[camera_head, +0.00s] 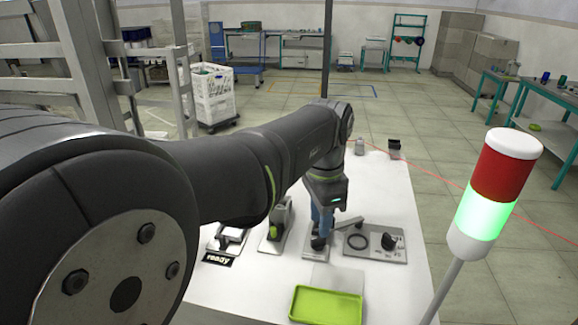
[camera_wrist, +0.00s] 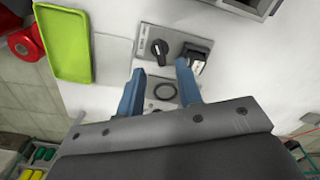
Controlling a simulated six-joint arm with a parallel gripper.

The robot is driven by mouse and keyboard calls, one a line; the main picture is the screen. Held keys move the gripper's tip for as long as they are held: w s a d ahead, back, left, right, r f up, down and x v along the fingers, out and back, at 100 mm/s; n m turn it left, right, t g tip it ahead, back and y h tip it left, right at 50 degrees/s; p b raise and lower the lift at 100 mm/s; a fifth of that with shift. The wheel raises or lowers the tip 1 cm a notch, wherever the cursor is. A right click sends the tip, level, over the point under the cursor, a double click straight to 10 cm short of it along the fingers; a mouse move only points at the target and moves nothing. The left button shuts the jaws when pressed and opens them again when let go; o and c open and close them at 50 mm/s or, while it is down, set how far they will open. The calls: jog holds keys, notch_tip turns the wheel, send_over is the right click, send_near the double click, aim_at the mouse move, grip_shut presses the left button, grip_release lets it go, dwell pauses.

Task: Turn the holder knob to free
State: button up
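The black round knob (camera_head: 388,241) sits on a grey plate (camera_head: 366,254) on the white table; it also shows in the wrist view (camera_wrist: 158,47) with a raised grip and a pale mark. I cannot read its setting. My gripper (camera_head: 320,240) points down left of the ring in the head view. In the wrist view its two blue fingers (camera_wrist: 160,70) are spread apart, with nothing visible held between them.
A black block with a white label (camera_wrist: 196,58) stands beside the knob. A green tray (camera_head: 327,305) lies at the table's front. Stands, one by a "ready" sign (camera_head: 218,259), are left of my gripper. A signal tower (camera_head: 483,205) glows green at right.

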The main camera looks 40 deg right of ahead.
aim_at(319, 238)
notch_tip(319, 238, up, 13)
jog(key=shift+f, duration=0.1)
dwell(0.6)
notch_tip(319, 238, down, 17)
jog(key=shift+f, duration=0.2)
dwell(0.5)
